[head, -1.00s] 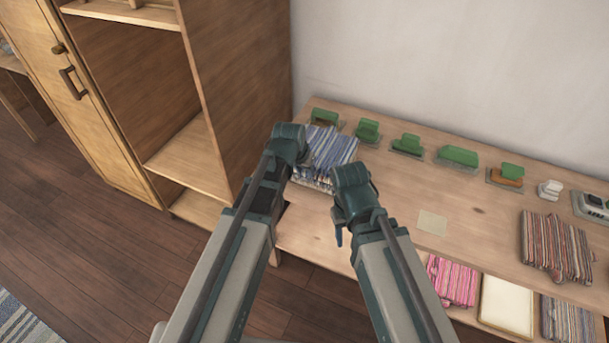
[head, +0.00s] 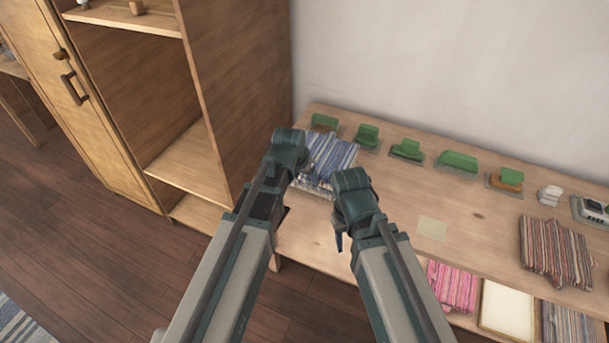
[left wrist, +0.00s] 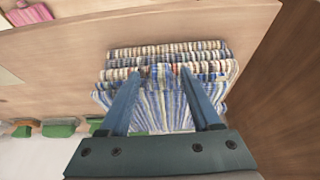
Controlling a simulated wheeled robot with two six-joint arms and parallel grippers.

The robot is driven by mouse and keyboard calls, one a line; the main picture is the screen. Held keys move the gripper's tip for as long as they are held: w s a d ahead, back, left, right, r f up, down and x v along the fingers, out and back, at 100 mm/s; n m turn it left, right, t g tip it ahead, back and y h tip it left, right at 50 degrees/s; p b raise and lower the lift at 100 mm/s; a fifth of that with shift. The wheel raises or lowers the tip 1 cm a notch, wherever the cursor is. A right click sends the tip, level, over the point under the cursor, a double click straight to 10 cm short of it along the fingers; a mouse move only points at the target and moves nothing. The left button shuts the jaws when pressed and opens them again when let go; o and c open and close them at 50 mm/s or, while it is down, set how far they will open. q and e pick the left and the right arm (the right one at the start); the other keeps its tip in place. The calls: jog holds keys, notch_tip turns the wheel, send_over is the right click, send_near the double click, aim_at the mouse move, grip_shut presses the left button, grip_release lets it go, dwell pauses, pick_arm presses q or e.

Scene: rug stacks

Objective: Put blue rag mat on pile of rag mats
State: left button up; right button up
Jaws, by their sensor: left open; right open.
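A blue-and-white striped rag mat (head: 332,150) lies on top of a stack at the left end of the wooden table. The left wrist view shows this blue mat (left wrist: 165,108) with several striped folded edges (left wrist: 170,53) beside it. My left gripper (left wrist: 163,73) is open, its two fingers over the stack's folded edge with a gap between them. I cannot tell whether they touch it. In the head view its fingers are mostly hidden behind the wrist. My right gripper (head: 340,242) is open and empty, in front of the table, right of the stack.
Green items (head: 407,150) line the table's back edge. A multicoloured mat stack (head: 556,250) lies on the table at right. Pink mats (head: 453,285), a pale tray (head: 507,308) and bluish mats (head: 572,327) are on the lower shelf. A tall wooden cabinet (head: 240,90) stands left.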

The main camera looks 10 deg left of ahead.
pick_arm(q)
jog(key=p+v, duration=1)
jog(key=v, duration=0.2)
jog(key=s+d+f+g+y, duration=0.1)
jog(key=s+d+g+y, duration=0.1)
jog(key=s, duration=1.3)
jog(key=d+g, duration=0.1)
jog(key=g, duration=0.1)
jog(key=shift+s+f+g+y, duration=0.2)
jog(key=shift+f+g+y, duration=0.2)
jog(key=shift+d, duration=0.1)
